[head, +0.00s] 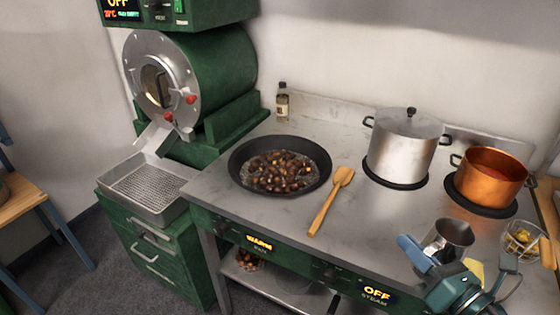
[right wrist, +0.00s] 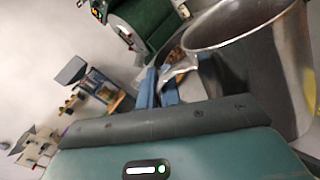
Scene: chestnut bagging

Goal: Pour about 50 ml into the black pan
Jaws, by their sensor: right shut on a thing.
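The black pan (head: 322,185) sits on the left of the steel counter with several chestnuts (head: 280,172) in it. A small metal jug (head: 455,234) is at the lower right of the head view, well right of the pan. My right gripper (head: 418,252) is shut on the jug. In the right wrist view the jug (right wrist: 290,75) is large at the right, and the blue fingers (right wrist: 160,88) are at its handle (right wrist: 180,70). I cannot see what is in the jug. My left gripper is not in view.
A wooden spoon (head: 330,203) lies right of the pan. A lidded steel pot (head: 402,150) and a copper pot (head: 490,180) stand at the back right. A small bottle (head: 282,105) stands behind the pan. The front middle of the counter is clear.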

